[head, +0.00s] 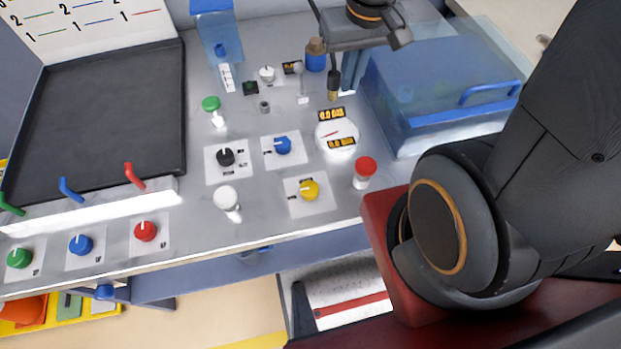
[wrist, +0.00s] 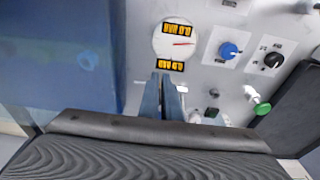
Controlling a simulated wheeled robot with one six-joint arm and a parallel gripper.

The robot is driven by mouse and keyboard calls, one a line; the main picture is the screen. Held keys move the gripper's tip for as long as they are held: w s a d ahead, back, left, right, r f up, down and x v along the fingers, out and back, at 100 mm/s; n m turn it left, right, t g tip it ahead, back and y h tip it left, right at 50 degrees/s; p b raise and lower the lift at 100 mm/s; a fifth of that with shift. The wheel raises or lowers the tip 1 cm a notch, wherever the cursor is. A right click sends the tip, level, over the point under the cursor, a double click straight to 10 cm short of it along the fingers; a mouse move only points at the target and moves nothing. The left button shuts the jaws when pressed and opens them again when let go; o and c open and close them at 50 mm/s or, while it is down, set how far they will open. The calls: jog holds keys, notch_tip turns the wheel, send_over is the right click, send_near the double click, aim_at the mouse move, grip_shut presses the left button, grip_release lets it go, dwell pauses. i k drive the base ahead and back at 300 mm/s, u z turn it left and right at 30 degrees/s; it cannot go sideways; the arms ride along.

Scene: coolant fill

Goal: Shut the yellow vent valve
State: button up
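The yellow vent valve (head: 309,190) is a round yellow knob on a pale square plate near the bench's front edge in the head view. A light pointer mark shows toward its left side. No yellow knob shows in the wrist view. My gripper is at the top of the head view, behind the valve and apart from it; its fingertips are not clear there. In the wrist view my gripper (wrist: 162,82) has two blue-grey fingers close together, below the round gauge (wrist: 175,42). Nothing is seen held. Whether a small gap remains between them is unclear.
A blue knob (head: 283,145) and a black knob (head: 226,157) sit behind the yellow one. A red-capped post (head: 365,168) stands to its right and a white-capped post (head: 227,197) to its left. A blue box (head: 430,85) fills the back right.

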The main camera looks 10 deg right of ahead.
aim_at(309, 189)
jog(key=k, duration=1.65)
jog(key=u, duration=0.85)
jog(key=i, duration=0.9)
jog(key=z, duration=0.85)
